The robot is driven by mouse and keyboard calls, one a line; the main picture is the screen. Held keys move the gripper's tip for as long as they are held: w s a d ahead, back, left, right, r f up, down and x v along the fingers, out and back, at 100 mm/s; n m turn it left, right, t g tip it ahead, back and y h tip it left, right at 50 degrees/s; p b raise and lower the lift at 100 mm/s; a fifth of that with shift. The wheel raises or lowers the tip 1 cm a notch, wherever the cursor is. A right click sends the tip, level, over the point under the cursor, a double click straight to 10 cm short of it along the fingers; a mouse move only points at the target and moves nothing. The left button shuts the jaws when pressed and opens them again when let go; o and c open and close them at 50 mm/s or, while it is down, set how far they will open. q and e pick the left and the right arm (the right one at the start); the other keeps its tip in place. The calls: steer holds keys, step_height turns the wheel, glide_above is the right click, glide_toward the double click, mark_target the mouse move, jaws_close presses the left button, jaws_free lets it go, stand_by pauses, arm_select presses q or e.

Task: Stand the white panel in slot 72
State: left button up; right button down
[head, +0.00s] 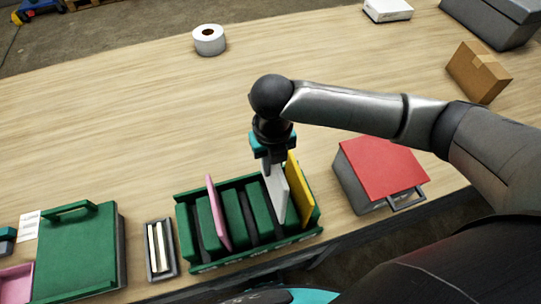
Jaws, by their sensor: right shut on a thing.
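My right gripper (271,158) points down over the green slotted rack (262,260) and is shut on the top of the white panel (279,197). The white panel is nearly upright, tilted a little, with its lower part among the green dividers on the right side of the rack. Whether its bottom edge touches the rack floor is hidden. A yellow panel (299,190) stands just to its right, and a pink panel (218,214) stands in the left half. Slot numbers are too small to read. My left gripper is not in view.
A red-topped box (382,165) stands right of the rack. A small grey tray (173,262) with pale strips and a green-lidded case (78,250) stand left. A tape roll (209,40) and a cardboard box (478,72) lie farther back. The table behind the rack is clear.

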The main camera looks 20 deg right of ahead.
mark_target(272, 190)
steer(key=shift+f+b, duration=1.7)
steer(key=shift+b, duration=0.45)
steer(key=shift+f, duration=0.7)
steer(key=shift+f+b, duration=1.95)
steer(key=shift+f, duration=1.7)
steer(key=c, duration=0.8)
jaws_free()
step_height(272, 190, up, 15)
steer(key=shift+r+p, duration=0.2)
steer(key=shift+p, duration=0.35)
